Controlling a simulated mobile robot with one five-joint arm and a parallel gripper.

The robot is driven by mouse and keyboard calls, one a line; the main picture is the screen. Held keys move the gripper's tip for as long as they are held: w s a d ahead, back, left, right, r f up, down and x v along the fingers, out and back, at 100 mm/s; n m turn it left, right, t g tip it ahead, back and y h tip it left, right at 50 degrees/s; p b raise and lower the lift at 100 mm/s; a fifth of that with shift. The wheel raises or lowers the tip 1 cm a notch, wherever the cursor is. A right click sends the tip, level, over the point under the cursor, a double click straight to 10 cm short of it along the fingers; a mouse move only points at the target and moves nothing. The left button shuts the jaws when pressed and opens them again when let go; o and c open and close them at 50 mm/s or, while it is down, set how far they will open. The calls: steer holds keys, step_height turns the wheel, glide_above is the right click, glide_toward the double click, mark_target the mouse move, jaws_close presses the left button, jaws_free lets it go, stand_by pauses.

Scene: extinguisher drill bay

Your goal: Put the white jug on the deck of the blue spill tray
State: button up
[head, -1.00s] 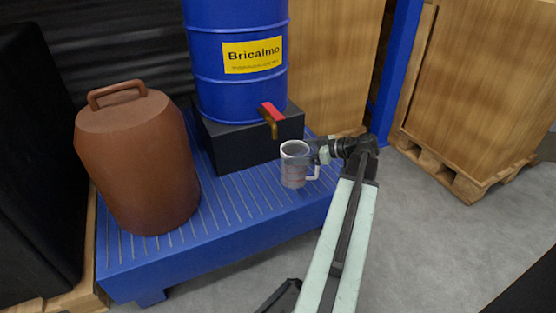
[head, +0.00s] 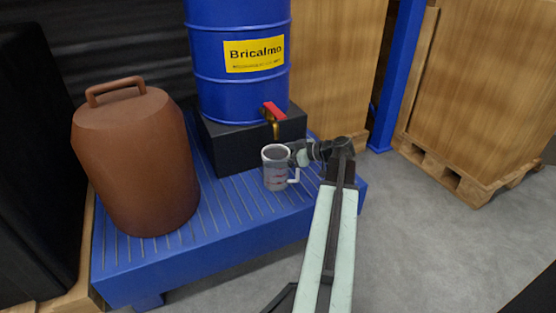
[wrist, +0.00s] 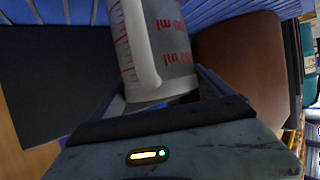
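The white jug (head: 276,172) is upright with red markings and a handle on its right side. It appears over the blue spill tray's slatted deck (head: 235,205), in front of the black block; I cannot tell whether its base touches the deck. My gripper (head: 294,157) reaches it from the right and is shut on it. In the wrist view the jug (wrist: 175,45) stands between my fingers (wrist: 160,95), its markings and white handle close to the camera. The deck's blue slats (wrist: 215,12) show behind it.
A blue drum (head: 235,85) with a red-handled tap (head: 273,111) stands on a black block (head: 235,155) behind the jug. A large brown canister (head: 135,165) stands on the deck's left part. A blue post (head: 398,75) and wooden crates (head: 485,90) are at the right.

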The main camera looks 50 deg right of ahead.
steer(key=shift+o, duration=0.8)
steer(key=p+v, duration=0.4)
steer(key=v, duration=0.8)
steer(key=shift+p, duration=0.3)
steer(key=shift+w, duration=0.1)
steer(key=shift+a, duration=0.1)
